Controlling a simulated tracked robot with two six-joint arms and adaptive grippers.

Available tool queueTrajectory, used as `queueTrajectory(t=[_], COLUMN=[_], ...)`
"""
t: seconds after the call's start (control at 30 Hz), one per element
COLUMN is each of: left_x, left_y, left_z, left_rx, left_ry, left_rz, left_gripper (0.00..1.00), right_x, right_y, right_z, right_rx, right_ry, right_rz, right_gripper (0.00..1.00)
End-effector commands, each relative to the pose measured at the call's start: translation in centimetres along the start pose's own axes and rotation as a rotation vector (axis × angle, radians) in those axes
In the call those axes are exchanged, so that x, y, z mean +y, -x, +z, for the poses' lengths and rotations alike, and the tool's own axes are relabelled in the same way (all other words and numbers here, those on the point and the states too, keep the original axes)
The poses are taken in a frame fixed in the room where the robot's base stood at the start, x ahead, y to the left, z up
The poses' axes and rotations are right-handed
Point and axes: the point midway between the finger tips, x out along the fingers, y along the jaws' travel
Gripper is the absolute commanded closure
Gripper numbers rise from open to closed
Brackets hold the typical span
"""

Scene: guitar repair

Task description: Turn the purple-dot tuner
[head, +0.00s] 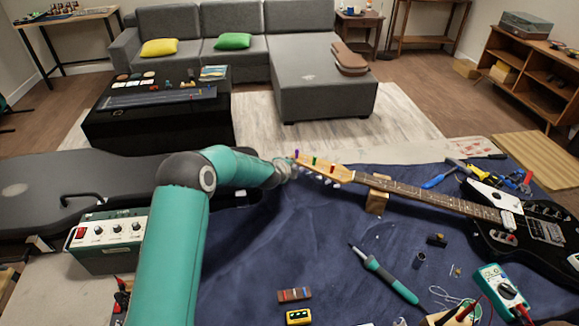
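The guitar's wooden headstock (322,168) points left and rests above the blue cloth. Small coloured markers stand along its upper edge: a purple one (297,154) at the tip end, then green (314,160) and red (332,168). Pale tuner knobs (334,180) show along its lower edge. My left arm reaches in from the lower left, and its gripper (288,166) is at the headstock's tip, by the purple marker. The fingers are small and partly hidden by the wrist, so I cannot tell whether they touch or grip a tuner. My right gripper is out of view.
A wooden neck block (377,195) supports the guitar neck. A teal soldering iron (385,276), a multimeter (500,291) and pliers (440,180) lie around the guitar. An amplifier (108,236) and black case (75,190) are at left. The cloth below the headstock is clear.

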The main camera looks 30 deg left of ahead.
Motion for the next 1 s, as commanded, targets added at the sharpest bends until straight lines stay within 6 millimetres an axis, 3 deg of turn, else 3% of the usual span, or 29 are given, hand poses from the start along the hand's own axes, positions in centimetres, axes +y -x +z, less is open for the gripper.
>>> queueTrajectory(t=[0.33,0.53,1.0], left_x=[-0.01,-0.01,-0.02], left_y=[-0.31,-0.29,-0.27], left_z=[0.04,0.04,-0.08], left_rx=[0.000,0.000,0.001], left_ry=[0.000,0.000,0.033], left_rz=[-0.001,-0.001,0.007], left_gripper=[0.69,1.00,1.00], right_x=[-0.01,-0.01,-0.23], right_y=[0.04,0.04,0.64], right_z=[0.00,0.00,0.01], right_rx=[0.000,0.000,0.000], right_ry=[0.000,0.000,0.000], right_rz=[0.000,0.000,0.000], right_gripper=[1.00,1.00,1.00])
